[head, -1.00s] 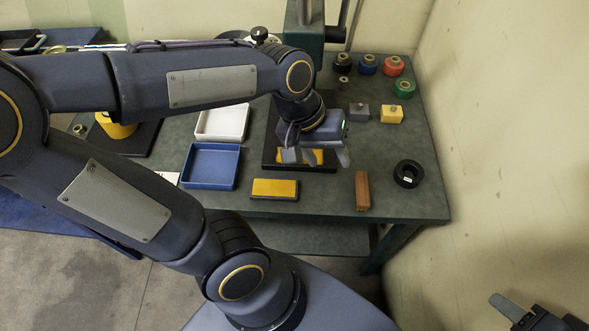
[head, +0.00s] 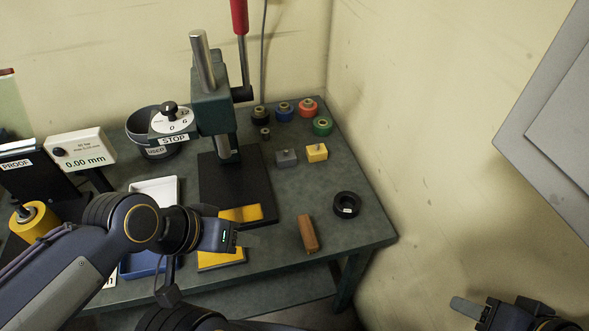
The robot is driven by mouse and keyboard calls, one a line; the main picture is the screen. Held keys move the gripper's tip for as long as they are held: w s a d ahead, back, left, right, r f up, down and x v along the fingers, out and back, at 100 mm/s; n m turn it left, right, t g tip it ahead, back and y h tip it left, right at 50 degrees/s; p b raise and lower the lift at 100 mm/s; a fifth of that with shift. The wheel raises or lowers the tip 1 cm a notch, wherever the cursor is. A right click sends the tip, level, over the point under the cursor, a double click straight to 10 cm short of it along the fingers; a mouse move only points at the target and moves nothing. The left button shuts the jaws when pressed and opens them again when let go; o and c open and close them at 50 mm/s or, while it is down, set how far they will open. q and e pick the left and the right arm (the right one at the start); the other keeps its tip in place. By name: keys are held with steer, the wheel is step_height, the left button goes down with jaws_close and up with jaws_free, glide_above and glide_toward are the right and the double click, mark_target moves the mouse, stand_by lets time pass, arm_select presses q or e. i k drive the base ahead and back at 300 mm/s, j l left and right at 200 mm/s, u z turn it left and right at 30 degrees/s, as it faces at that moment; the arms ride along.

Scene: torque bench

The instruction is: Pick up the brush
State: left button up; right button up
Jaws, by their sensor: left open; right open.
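A narrow reddish-brown block (head: 307,234), which looks like the brush, lies on the green bench top near its front edge; bristles cannot be made out. My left gripper (head: 241,239) is open, left of the brown block and apart from it, in front of a yellow-topped block (head: 222,261) that it partly hides. My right gripper (head: 467,308) is open at the lower right, beyond the bench's right edge and far from the block.
A black ring (head: 346,205) lies right of the brown block. White (head: 155,189) and blue trays (head: 141,265) sit left. Coloured knobs (head: 307,106) stand at the back right.

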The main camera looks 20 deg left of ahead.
mark_target(311, 244)
steer(key=k+j+z, duration=0.1)
steer(key=z, duration=0.25)
steer(key=k+j+z, duration=0.1)
steer(key=j+z, duration=0.3)
steer(key=k+z, duration=0.15)
steer(key=z, duration=0.2)
